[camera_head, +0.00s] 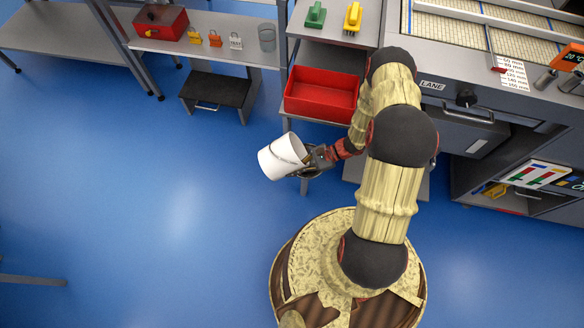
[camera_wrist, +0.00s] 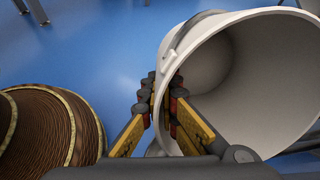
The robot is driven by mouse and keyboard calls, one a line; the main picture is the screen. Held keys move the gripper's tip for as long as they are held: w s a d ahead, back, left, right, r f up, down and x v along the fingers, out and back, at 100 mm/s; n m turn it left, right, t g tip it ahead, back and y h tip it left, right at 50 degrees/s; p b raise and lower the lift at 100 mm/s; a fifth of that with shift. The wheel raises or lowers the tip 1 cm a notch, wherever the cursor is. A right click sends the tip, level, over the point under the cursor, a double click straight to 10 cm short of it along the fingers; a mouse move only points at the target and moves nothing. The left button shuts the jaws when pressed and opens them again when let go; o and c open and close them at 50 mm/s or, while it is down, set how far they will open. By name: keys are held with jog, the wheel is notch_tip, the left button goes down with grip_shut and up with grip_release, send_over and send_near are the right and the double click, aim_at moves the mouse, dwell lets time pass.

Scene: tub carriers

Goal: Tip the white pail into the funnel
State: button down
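The white pail (camera_head: 280,159) is held in the air over the blue floor, left of my arm, and looks tilted. In the wrist view the pail (camera_wrist: 275,95) fills the right side, with its open mouth towards the camera. The inside that shows is pale and bare. My gripper (camera_head: 309,158) is closed at the pail's rim. In the wrist view its fingers (camera_wrist: 163,100) meet at the rim, one inside the mouth and one outside. I cannot pick out a funnel in either view. A dark curved shape under the gripper is too small to name.
A red bin (camera_head: 322,73) stands on a low shelf behind the pail.

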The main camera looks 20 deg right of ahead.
aim_at(297, 165)
jog(key=shift+a+r+h+p, duration=0.15)
jog(key=shift+a+h+p, duration=0.05)
jog(key=shift+h+p, duration=0.5)
jog(key=r+h+p, duration=0.1)
jog(key=p, duration=0.2)
jog(key=shift+r+g+h+p, duration=0.1)
jog(key=shift+g+h+p, duration=0.2)
jog(key=shift+h+p, duration=0.1)
jog(key=shift+r+h+p, duration=0.6)
jog(key=shift+h+p, duration=0.5)
jog(key=shift+h, duration=0.1)
jog(key=shift+d+r+h, duration=0.15)
jog(key=shift+r+h, duration=0.1)
jog(key=shift+h, duration=0.75)
jog(key=d+r+h, duration=0.1)
jog(key=h, duration=0.1)
jog(key=d+r+g+h+p, duration=0.1)
jog(key=h, duration=0.1)
jog(key=shift+s+d+h, duration=0.1)
jog(key=shift+s+h, duration=0.05)
jog(key=shift+h, duration=0.15)
